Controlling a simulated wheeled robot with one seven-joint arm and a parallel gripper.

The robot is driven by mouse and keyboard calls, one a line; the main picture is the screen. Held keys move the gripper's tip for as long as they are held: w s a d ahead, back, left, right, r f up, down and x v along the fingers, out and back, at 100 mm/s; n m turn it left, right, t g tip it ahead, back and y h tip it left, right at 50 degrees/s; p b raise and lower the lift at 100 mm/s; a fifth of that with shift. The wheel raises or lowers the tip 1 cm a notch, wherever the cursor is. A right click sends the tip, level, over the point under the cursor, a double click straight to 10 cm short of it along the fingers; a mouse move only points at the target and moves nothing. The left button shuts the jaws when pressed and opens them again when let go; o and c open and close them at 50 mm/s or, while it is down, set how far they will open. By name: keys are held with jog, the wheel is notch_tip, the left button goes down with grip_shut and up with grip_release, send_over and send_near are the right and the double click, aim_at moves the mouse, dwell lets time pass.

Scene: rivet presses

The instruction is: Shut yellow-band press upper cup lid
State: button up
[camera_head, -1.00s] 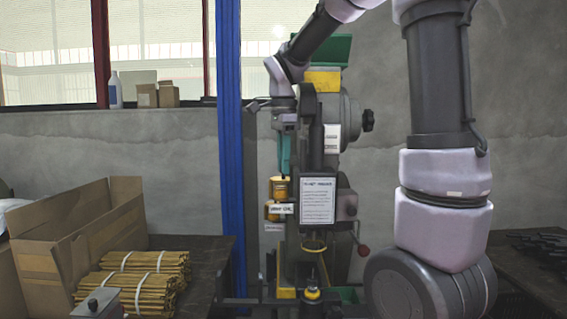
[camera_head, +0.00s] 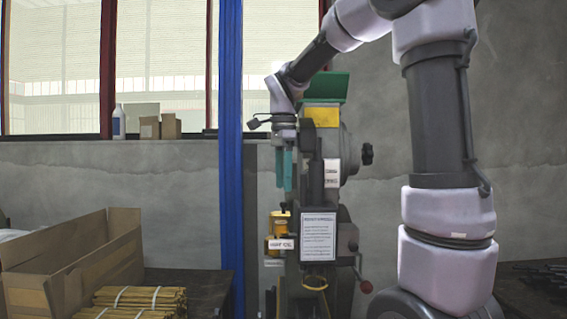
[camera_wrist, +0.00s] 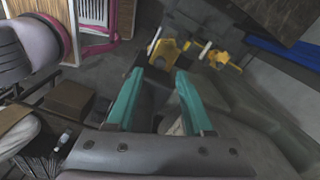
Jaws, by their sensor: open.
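The press (camera_head: 328,165) with a yellow band (camera_head: 322,117) near its top stands in the middle of the head view. A small yellow cup (camera_head: 280,226) sits on its left side, just above a white label. A small dark piece shows at the cup's top; I cannot tell whether it is the lid, or how far open. My gripper (camera_head: 284,188) points down above the cup, apart from it. In the wrist view my gripper (camera_wrist: 168,73) is open and empty, its teal fingers apart. Yellow parts (camera_wrist: 165,50) show beyond the fingertips; I cannot tell which is the upper cup.
A green tray (camera_head: 328,87) tops the press. A printed sheet (camera_head: 318,237) hangs on its front, and a red-knobbed lever (camera_head: 366,287) is at its right. A blue post (camera_head: 231,150) stands close left. A cardboard box (camera_head: 75,262) and bundled yellow sticks (camera_head: 130,299) lie at left.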

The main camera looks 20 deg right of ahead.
notch_tip(320, 180, up, 6)
jog(key=shift+r, duration=0.15)
jog(key=shift+s, duration=0.1)
dwell(0.4)
jog(key=s+d+f+n+t+y, duration=0.1)
jog(key=s+d+f+n+t, duration=0.1)
jog(key=s+n, duration=0.4)
jog(key=s+d+f+n+t+y, duration=0.1)
jog(key=s+d+f+n+t, duration=0.2)
jog(key=s+f+n+t, duration=0.2)
jog(key=s+n, duration=0.1)
jog(key=s, duration=0.2)
jog(key=shift+s+f, duration=0.15)
jog(key=shift+s, duration=0.25)
jog(key=shift+d, duration=0.1)
